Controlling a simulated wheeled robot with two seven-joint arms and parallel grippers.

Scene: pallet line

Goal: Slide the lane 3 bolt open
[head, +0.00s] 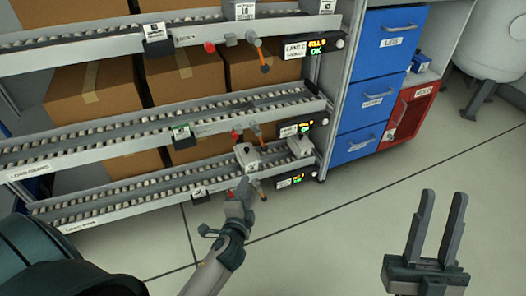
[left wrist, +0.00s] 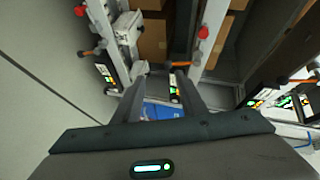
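Three roller lanes with front bolts stack at left in the head view. I take the lowest as lane 3. Its bolt's orange handle (head: 261,192) shows just right of my left gripper (head: 243,188), and the rest of that bolt is largely hidden behind the gripper. In the left wrist view the lowest lane is at left, with a red knob (left wrist: 80,10) and orange handle (left wrist: 84,53). My left gripper (left wrist: 160,88) looks open and empty there, its fingers apart and right of that handle. My right gripper (head: 440,215) is open and empty over the floor.
Lane 3's lit display (head: 290,180) is right of its bolt. Lane 2's red knob (head: 234,135) and display (head: 296,127) are just above. A grey-white block (head: 247,157) sits on the lowest rollers. Blue drawers (head: 392,42) stand at right; the floor in front is clear.

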